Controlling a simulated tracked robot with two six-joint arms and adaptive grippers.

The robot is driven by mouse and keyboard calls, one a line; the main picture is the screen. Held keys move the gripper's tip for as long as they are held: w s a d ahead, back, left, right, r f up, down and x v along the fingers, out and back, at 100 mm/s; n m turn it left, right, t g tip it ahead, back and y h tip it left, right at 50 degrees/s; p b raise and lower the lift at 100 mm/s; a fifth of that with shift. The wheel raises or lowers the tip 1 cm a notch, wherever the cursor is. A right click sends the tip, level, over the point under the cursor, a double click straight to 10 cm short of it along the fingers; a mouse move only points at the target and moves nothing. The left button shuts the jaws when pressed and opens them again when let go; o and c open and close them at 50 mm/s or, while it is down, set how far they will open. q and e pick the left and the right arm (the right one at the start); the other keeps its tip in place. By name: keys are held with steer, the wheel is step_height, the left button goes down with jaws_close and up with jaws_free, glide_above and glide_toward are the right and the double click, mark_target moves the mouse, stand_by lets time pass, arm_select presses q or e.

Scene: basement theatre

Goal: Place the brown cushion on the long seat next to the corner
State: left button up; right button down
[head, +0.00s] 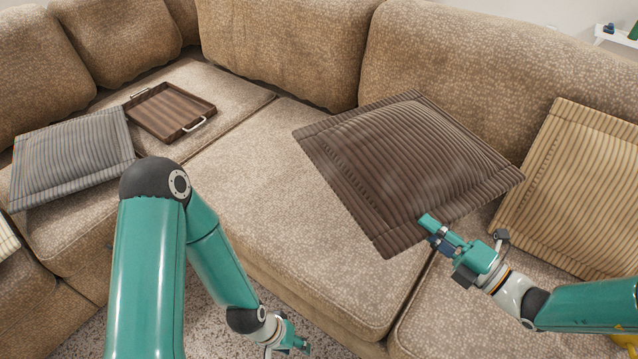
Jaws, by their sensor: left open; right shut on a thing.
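The brown cushion (400,160) is dark and striped, and it is tilted above the middle and right seats of the long seat (290,210). My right gripper (432,232) is shut on its lower edge, near the right-hand bottom side. The cushion's upper edge is in front of the backrest; I cannot tell whether it touches it. My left gripper (292,346) is low at the bottom of the view, apart from the cushion, open and partly cut off by the frame. The corner of the sofa (190,50) is at the upper left.
A wooden tray (172,110) with light handles lies on the seat near the corner. A grey striped cushion (72,158) lies on the left part. A tan striped cushion (575,185) leans at the right. The middle seat is largely clear.

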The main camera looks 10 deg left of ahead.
mark_target(379, 214)
steer(key=shift+g, duration=0.4)
steer(key=a, duration=0.3)
steer(key=a+r+b, duration=0.1)
steer(key=a, duration=0.6)
steer(key=shift+w+a+r, duration=0.15)
steer(key=shift+w+r, duration=0.15)
steer(key=shift+r, duration=0.1)
steer(key=shift+a+f+b, duration=0.2)
steer(key=shift+f+b, duration=4.2)
steer(key=shift+f, duration=5.45)
steer(key=shift+r, duration=0.1)
steer(key=c, duration=1.1)
jaws_free()
